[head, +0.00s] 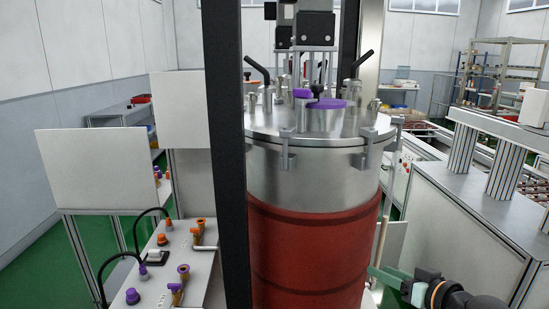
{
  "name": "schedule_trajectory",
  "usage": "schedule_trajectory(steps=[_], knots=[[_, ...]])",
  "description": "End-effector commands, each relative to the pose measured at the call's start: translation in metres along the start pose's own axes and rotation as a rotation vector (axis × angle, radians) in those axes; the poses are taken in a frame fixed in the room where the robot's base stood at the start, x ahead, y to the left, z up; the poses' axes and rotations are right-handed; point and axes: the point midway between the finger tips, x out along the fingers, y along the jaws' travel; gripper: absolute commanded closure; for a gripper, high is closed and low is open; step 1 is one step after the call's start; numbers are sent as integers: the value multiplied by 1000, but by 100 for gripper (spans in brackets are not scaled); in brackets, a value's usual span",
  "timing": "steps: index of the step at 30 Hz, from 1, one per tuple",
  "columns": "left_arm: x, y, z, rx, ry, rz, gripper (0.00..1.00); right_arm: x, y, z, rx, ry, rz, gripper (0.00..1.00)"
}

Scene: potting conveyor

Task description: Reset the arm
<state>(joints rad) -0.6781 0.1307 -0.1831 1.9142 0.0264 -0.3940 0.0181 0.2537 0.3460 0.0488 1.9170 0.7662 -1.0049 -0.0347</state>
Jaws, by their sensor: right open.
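My right gripper (386,279) is at the lower right of the head view, its dark arm coming in from the bottom right corner. Its pale green fingers point left, towards the lower side of a large steel tank (310,185) with a red band (312,250). The gripper is open and I see nothing held in it. I cannot tell whether the fingertips touch the tank. My left gripper is not in view.
A dark vertical post (226,150) stands in front of the tank's left side. A white panel with valves and fittings (190,258) is at lower left. A grey cabinet (465,215) stands on the right. Shelving (500,75) is at the back right.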

Motion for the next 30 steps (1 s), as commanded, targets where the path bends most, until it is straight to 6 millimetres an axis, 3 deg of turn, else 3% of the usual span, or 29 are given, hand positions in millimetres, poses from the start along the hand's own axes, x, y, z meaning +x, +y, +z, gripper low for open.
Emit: schedule_trajectory(steps=[1,6,12,15,18,21,30], knots=[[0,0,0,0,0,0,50,6,4,44,13,-44,34,56],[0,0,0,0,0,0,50,1,6,166,1,-142,137,56],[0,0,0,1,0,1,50,-37,-15,295,-49,-251,206,56],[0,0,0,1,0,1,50,-62,-32,342,-79,-294,218,56],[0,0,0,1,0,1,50,-83,-48,374,-104,-323,219,56],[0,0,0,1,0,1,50,-97,-60,392,-121,-340,216,56],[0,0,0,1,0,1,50,-104,-65,400,-132,-347,214,56]])
